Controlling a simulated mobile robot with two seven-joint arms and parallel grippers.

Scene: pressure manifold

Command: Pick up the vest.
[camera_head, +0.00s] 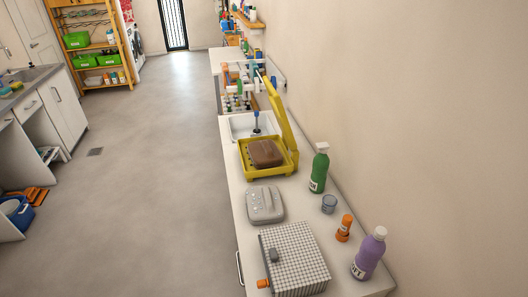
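I cannot make out a vest for certain in the head view. A brown, rounded, soft-looking item (266,153) lies in an open yellow case (255,174) on the long white counter. A flat orange item (36,194) lies low at the left edge, too small to identify. A red and white patterned thing (127,10) shows at the far back, cut off by the top edge. Neither of my grippers is in view.
The white counter (247,229) runs along the right wall, with a grey container (264,204), checkered box (294,257), green bottle (319,170) and purple bottle (369,253). A shelf (98,48) stands back left. The grey floor (150,180) between is clear.

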